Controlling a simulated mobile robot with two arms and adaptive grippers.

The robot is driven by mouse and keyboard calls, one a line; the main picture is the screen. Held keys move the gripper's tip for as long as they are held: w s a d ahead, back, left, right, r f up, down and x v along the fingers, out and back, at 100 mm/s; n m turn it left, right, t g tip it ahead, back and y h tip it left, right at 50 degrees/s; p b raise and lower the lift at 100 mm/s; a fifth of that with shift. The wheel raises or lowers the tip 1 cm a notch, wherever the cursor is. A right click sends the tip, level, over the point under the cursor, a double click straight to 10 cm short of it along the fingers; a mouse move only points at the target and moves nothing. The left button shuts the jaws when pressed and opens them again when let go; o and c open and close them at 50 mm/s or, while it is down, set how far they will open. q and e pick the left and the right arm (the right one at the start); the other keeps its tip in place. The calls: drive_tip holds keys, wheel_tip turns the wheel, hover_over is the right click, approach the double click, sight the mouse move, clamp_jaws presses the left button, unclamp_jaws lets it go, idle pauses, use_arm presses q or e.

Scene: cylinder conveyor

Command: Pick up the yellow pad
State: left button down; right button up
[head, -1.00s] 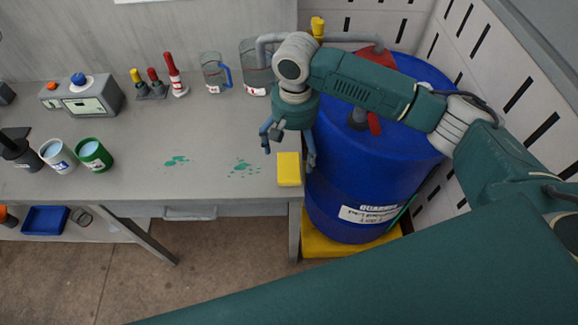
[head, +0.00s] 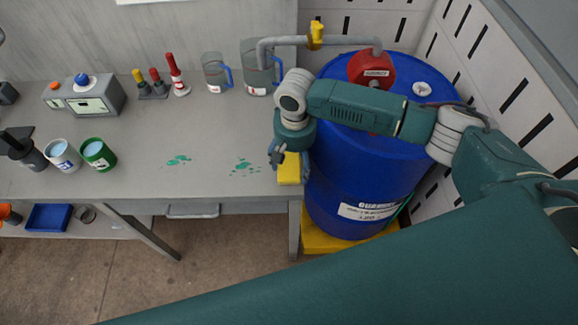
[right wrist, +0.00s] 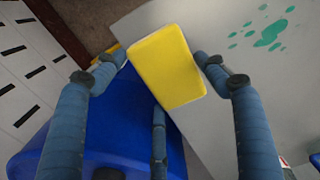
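The yellow pad (head: 289,170) lies at the right front corner of the grey table, its outer part at the edge. My right gripper (head: 287,162) is over it, pointing down. In the right wrist view the yellow pad (right wrist: 167,66) sits between the fingertips of my right gripper (right wrist: 160,58). A fingertip is against each side, and a third finger reaches the pad's near end. The fingers look closed on the pad, which still rests on the table. My left gripper is not in view.
A blue drum (head: 345,190) stands right beside the table on a yellow base, under the right arm. Green spots (head: 245,166) mark the table (head: 215,140) left of the pad. Clear jugs (head: 215,72) and cups (head: 98,153) stand farther off.

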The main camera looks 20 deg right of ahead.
sight(294, 165)
drive_tip(key=shift+c, duration=1.1)
drive_tip(key=shift+r, duration=0.4)
wheel_tip(294, 165, up, 19)
drive_tip(key=b, duration=0.3)
drive_tip(key=shift+r, duration=0.1)
